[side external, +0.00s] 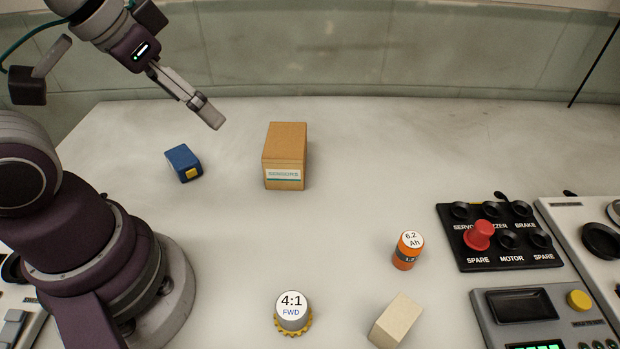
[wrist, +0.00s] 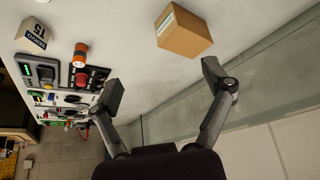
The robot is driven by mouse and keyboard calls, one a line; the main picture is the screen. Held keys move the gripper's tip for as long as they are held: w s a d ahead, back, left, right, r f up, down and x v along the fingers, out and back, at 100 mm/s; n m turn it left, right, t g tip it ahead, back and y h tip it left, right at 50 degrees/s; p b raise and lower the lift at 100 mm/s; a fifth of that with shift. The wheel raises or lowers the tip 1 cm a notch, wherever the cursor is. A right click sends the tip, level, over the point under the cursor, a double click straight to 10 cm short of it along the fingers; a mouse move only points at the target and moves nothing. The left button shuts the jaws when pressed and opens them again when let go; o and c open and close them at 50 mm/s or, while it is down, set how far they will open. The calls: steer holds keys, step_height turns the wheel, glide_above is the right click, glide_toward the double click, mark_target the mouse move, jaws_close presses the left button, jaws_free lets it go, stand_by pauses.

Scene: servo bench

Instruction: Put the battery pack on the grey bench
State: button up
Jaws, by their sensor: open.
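An orange cylinder marked "6.2 Ah" (side external: 408,251), which I take as the battery pack, stands upright on the pale grey bench (side external: 350,220), right of the middle in the side view. It also shows in the wrist view (wrist: 81,55), at upper left. My gripper (side external: 208,113) is in the air over the far left of the bench, between a blue block and a cardboard box, well away from the cylinder. In the wrist view its two fingers (wrist: 162,86) are spread wide with nothing between them.
The blue block (side external: 184,163) has a yellow end. The cardboard box (side external: 284,155) is labelled. A "4:1 FWD" gear unit (side external: 293,312) and a cream block (side external: 396,321) are at the front. Control panels (side external: 498,237) fill the right. The middle is clear.

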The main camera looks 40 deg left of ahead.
steer(key=w+a+f+n+g+y, duration=0.1)
steer(key=w+a+f+n+g, duration=0.2)
steer(key=a+n, duration=0.5)
steer(key=n+g+h, duration=0.1)
steer(key=n+g, duration=0.2)
steer(key=n, duration=0.6)
glide_toward(181, 156)
steer(key=shift+s+d+f, duration=0.15)
steer(key=shift+s+d, duration=0.15)
steer(key=shift+s, duration=0.15)
steer(key=f, duration=1)
steer(key=shift+w+a+f, duration=0.25)
steer(key=shift+w+f, duration=0.05)
steer(key=shift+f, duration=0.05)
steer(key=shift+c, duration=0.2)
steer(key=c, duration=1.3)
steer(key=shift+r, duration=0.1)
